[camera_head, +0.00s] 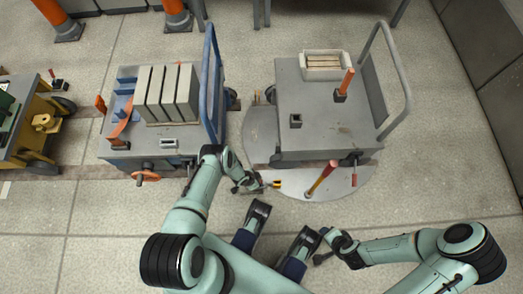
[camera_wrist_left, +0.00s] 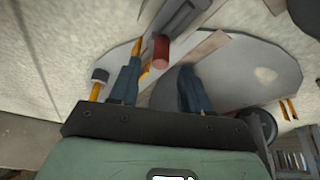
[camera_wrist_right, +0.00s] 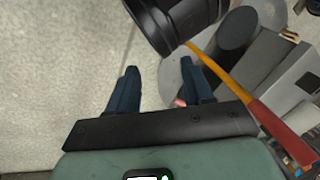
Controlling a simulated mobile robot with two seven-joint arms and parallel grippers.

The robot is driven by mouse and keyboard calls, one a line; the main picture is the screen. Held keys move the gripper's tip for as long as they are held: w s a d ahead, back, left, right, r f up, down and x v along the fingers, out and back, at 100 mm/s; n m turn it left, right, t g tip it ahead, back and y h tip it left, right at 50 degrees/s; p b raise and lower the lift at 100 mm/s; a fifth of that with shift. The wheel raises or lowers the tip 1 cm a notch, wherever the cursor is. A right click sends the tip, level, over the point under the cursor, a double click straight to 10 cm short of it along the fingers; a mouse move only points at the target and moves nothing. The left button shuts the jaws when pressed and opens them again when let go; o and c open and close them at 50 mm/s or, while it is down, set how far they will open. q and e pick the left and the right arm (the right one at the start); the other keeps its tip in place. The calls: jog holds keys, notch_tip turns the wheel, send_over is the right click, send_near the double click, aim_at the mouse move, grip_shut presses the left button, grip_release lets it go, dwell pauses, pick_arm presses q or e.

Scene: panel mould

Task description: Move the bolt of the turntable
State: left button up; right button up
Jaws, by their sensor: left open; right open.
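The grey turntable disc (camera_head: 340,188) lies flush in the floor under the right cart. A small yellow-and-dark piece (camera_head: 277,184), possibly the bolt, is at its left edge. My left gripper (camera_head: 262,182) is open close beside that piece; whether they touch I cannot tell. In the left wrist view a red cylinder (camera_wrist_left: 160,51) shows just beyond the open fingers, over the turntable (camera_wrist_left: 250,70). A lever with a red and yellow-orange shaft (camera_head: 320,180) rises from the turntable; it also shows in the right wrist view (camera_wrist_right: 285,135). My right gripper (camera_head: 320,259) is open and empty, low at the front right.
The right cart (camera_head: 325,120) carries a crate (camera_head: 324,75) and an orange-handled tool (camera_head: 345,84). A blue cart (camera_head: 130,150) with grey slabs (camera_head: 167,92) stands left of it. A yellow-green machine (camera_head: 30,130) is at far left. The right floor is clear.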

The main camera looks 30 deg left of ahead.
aim_at(261, 181)
pick_arm(q)
jog(key=b+x, duration=0.2)
jog(key=x, duration=0.2)
jog(key=shift+w+f, duration=0.1)
jog(key=shift+f, duration=0.2)
pick_arm(e)
jog(key=shift+h, duration=0.3)
jog(key=f, duration=0.1)
jog(key=d+f, duration=0.1)
jog(key=w+f, duration=0.1)
jog(key=shift+w+d+f, duration=0.1)
jog(key=shift+d+f, duration=0.25)
jog(key=shift+d, duration=0.05)
pick_arm(q)
grip_shut()
